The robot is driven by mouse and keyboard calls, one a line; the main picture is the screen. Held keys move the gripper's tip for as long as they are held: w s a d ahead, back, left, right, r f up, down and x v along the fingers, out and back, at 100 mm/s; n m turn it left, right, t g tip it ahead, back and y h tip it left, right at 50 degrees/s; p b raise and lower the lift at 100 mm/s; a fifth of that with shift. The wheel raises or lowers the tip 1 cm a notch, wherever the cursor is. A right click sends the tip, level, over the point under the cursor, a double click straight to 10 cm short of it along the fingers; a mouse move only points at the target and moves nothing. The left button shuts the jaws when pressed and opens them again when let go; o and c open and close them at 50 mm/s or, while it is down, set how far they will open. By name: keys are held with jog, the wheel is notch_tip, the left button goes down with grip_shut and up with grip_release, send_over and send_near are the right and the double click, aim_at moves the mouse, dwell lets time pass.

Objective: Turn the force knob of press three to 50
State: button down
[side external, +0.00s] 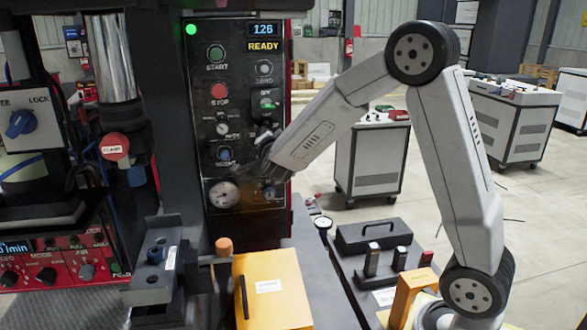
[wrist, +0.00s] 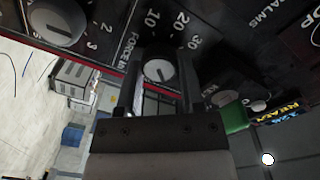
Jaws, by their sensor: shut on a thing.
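The force knob (wrist: 158,70) is a small round grey-white knob on a dark panel, seen in the wrist view. Scale numbers 10, 20 and 30 and a partly hidden force label stand around it; its pointer setting is too small to read. My gripper (wrist: 160,88) has a finger on either side of the knob and is shut on it. In the side external view, my gripper (side external: 263,158) reaches the right side of the black press panel (side external: 240,50) and hides the force knob. The panel display (side external: 262,29) reads 126, with READY in yellow below it.
A green-tagged key switch (wrist: 234,116) sits close beside my gripper. A larger knob (wrist: 58,20) is on the other side, at the upper left. A yellow box (side external: 272,290) and black toolbox (side external: 373,236) stand below my arm.

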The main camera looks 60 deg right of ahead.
dwell(0.3)
jog(key=shift+c, duration=1.1)
grip_release()
jog(key=shift+a, duration=0.1)
jog(key=v, duration=0.7)
jog(key=shift+s+a, duration=0.2)
jog(key=shift+s, duration=0.05)
